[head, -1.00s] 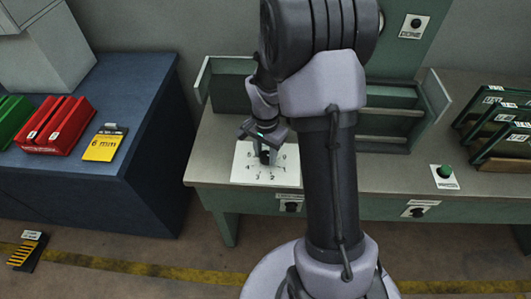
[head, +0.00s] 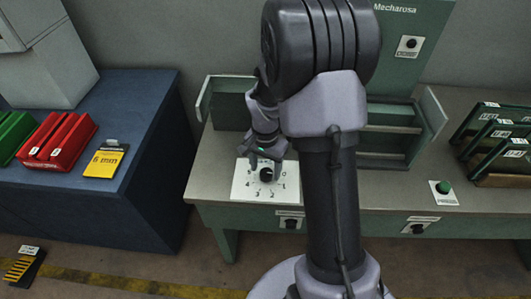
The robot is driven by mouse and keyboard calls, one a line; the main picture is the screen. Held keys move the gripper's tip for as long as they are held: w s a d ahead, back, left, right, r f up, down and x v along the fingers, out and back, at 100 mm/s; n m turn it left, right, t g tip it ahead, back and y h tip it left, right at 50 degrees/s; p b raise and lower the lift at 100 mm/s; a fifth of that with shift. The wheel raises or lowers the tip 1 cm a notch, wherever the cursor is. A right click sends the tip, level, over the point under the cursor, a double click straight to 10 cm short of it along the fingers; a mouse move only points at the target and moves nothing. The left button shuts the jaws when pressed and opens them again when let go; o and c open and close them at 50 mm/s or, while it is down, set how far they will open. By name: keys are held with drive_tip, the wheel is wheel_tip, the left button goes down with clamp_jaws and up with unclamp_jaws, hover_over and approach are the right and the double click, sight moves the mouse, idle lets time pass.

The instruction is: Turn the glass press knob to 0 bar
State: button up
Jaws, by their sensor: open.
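The press knob (head: 266,174) is a small black knob at the middle of a white dial plate (head: 248,190). The plate lies on the grey-green bench and bears numbers from 0 on the right round to 5 on the left. Which number the knob points at is too small to tell. My gripper (head: 264,160) is open, just above and behind the knob in this view. Whether its fingers touch the knob cannot be told. My arm hides part of the bench to the right of the plate.
A green button (head: 444,187) on a white plate sits at the bench's right front. Green frames (head: 497,140) stand at the far right. Green side walls and a back panel rise behind the dial. Red bins (head: 62,143) and a yellow 6 mm holder (head: 103,163) lie on the blue table at left.

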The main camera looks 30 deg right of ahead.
sight(265, 173)
wheel_tip(265, 173, up, 16)
drive_tip(key=p, duration=0.5)
drive_tip(key=shift+f, duration=0.1)
